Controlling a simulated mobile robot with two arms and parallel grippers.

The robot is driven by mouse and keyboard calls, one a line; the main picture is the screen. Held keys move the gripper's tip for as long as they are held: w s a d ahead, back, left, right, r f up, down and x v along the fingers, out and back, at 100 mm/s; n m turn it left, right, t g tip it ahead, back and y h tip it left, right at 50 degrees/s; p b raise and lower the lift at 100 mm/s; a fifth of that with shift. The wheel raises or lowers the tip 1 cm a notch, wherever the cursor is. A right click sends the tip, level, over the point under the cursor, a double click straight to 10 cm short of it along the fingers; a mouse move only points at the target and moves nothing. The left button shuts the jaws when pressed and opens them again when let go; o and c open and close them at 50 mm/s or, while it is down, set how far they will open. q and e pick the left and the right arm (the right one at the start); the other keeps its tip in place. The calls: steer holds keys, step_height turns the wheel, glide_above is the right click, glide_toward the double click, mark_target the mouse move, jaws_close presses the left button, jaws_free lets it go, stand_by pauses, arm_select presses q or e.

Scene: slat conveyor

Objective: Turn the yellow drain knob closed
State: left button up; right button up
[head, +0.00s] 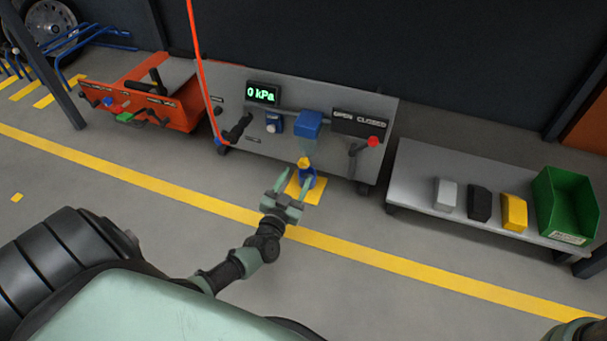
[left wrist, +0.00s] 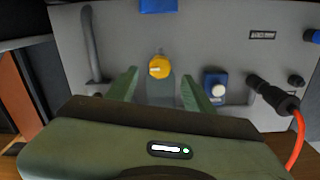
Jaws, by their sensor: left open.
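The yellow drain knob (head: 304,162) is low on the front of the grey panel, below a blue box (head: 309,122). It also shows in the left wrist view (left wrist: 159,66), with a pale mark across its face. My left gripper (head: 295,184) is open and empty, just in front of the knob. In the left wrist view its fingertips (left wrist: 160,78) stand apart on either side of the knob's line, and the knob appears beyond them, apparently untouched. My right gripper is out of view; only a bit of my right arm shows at the lower right corner.
A display (head: 263,93) reads 0 kPa. A red-tipped lever (head: 373,141) sits right of the knob under an OPEN CLOSED sign (head: 359,123). A low bench (head: 416,172) holds blocks and a green bin (head: 566,204).

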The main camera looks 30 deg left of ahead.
mark_target(302, 166)
arm_select(q)
steer(key=b+x, duration=0.1)
steer(key=x, duration=0.3)
steer(key=shift+b, duration=0.3)
